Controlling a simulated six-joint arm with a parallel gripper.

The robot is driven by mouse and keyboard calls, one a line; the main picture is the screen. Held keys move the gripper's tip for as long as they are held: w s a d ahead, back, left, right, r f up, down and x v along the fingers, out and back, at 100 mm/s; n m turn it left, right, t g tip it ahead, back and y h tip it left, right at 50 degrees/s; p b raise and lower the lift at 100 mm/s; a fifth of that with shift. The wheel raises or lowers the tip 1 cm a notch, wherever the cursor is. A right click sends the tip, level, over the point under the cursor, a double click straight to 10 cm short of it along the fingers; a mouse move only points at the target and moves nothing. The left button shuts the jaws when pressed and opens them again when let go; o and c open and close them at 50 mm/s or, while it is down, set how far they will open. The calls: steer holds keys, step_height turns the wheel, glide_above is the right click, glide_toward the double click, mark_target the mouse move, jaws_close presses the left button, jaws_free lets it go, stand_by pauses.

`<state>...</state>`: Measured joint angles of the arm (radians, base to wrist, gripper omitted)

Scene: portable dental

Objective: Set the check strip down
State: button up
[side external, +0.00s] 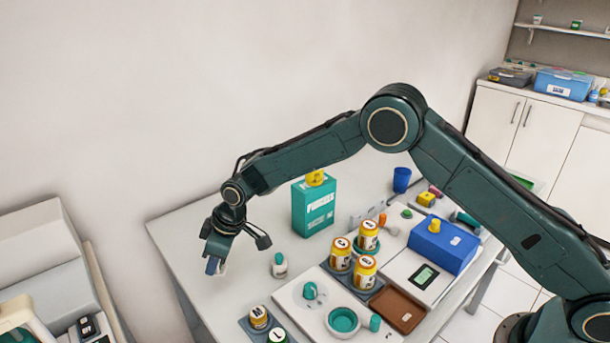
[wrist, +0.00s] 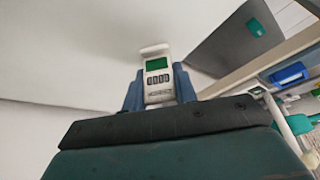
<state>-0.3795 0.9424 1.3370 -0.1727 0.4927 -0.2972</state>
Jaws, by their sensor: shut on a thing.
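The check strip (wrist: 158,80) is a small white piece with a green square and a row of dark marks, seen in the wrist view. My gripper (wrist: 159,92) is shut on it, with a blue finger on each side. In the side view my gripper (side external: 216,266) hangs at the left part of the white table (side external: 190,235), pointing down. Only a pale bit of the strip (side external: 222,269) shows there, beside the fingers. I cannot tell whether the strip touches the table.
A small white bottle with a teal cap (side external: 279,266) stands right of my gripper. A teal box (side external: 312,207) stands behind it. Several yellow jars (side external: 340,255), a brown tray (side external: 398,308) and a blue box (side external: 442,246) crowd the right side. The table's left end is clear.

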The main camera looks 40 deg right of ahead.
mark_target(218, 271)
steer(key=shift+f, duration=0.15)
steer(key=shift+f, duration=2)
steer(key=shift+f, duration=0.1)
steer(key=o, duration=0.9)
steer(key=shift+o, duration=0.2)
steer(key=v, duration=1.2)
steer(key=shift+r, duration=0.2)
